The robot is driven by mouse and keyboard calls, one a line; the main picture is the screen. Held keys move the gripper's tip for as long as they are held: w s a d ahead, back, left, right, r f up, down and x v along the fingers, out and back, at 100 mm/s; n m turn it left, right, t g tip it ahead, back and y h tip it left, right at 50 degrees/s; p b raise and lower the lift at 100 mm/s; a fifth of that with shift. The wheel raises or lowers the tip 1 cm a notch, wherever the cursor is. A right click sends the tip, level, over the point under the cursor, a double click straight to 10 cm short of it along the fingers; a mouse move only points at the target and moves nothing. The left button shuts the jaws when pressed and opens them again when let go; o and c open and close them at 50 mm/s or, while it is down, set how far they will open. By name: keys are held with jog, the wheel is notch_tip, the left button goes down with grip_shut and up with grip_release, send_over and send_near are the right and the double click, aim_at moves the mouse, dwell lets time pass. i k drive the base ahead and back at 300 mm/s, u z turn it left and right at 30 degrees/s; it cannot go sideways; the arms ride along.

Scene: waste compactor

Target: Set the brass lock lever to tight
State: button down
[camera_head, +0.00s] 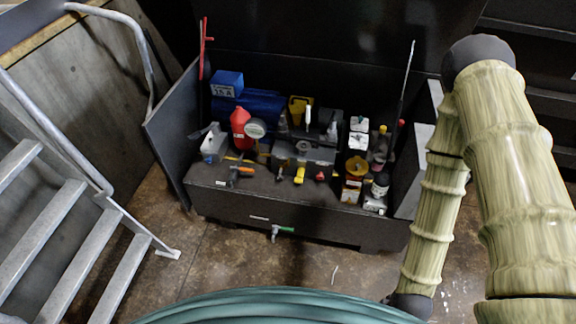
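No lever that I can clearly make out as the brass lock lever shows in the camera_head view. A small fitting with a green handle (284,229) sticks out low on the front of the dark open chest (230,203). The handle points to the right; whether the fitting is brass is too small to tell. My arm runs down the right side of the picture. My gripper is outside the view, so its state and what it holds are hidden.
The chest holds several tools, a red bottle (240,128), a blue box (227,83) and yellow containers. Metal stairs with a handrail (60,130) stand at the left. Brown floor (230,262) in front of the chest is mostly clear.

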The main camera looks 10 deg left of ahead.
aim_at(284, 167)
jog(key=u, duration=1.75)
jog(key=i, duration=0.65)
jog(key=z, duration=1.85)
